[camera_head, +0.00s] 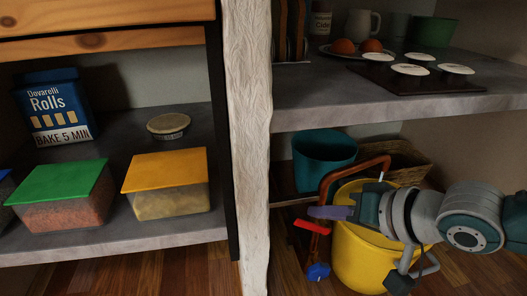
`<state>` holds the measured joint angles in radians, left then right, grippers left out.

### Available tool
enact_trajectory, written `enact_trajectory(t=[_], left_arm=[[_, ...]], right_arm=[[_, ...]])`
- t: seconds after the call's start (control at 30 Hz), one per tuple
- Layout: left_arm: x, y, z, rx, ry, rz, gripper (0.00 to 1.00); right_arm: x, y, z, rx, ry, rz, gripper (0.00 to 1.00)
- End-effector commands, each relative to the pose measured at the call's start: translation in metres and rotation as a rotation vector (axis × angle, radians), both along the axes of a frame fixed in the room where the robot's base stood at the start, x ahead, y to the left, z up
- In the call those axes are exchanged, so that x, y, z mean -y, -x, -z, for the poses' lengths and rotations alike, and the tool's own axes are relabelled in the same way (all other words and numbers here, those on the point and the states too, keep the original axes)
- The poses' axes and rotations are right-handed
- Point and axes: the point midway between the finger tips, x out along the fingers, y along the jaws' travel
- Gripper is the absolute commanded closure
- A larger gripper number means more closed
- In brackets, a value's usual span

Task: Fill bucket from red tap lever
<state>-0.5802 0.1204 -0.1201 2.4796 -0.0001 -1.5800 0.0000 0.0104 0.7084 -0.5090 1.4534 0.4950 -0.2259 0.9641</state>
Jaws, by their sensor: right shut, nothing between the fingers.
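A yellow bucket (352,265) stands on the floor under the counter at lower right. A copper-coloured tap pipe (333,177) curves over its rim. The red tap lever (311,226) sits low on the pipe's left side, left of the bucket. My right gripper (318,212) reaches in from the right across the bucket's top. It is shut and empty, its purple fingertips just above the red lever; I cannot tell whether they touch it. My arm hides part of the bucket's rim and inside, so the water level cannot be seen. My left gripper is out of view.
A blue tap knob (318,271) is below the red lever. A teal bucket (322,160) and a wicker basket (402,160) stand behind. A whitish post (246,140) rises left of the tap. The grey counter (300,113) overhangs this space.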

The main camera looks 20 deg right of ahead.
Motion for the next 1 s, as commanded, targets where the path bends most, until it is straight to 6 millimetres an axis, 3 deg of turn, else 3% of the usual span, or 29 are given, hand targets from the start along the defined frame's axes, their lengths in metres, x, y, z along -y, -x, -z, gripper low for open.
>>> enact_trajectory(t=[0.47,0.8,1.0], left_arm=[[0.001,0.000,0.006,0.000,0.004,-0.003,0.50],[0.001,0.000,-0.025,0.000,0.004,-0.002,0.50],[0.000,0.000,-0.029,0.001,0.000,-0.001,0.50]], right_arm=[[-0.005,-0.001,0.006,0.001,0.000,0.000,1.00],[-0.015,-0.004,0.012,-0.028,0.118,0.005,1.00],[-0.014,-0.003,0.019,-0.040,0.165,0.000,1.00]])
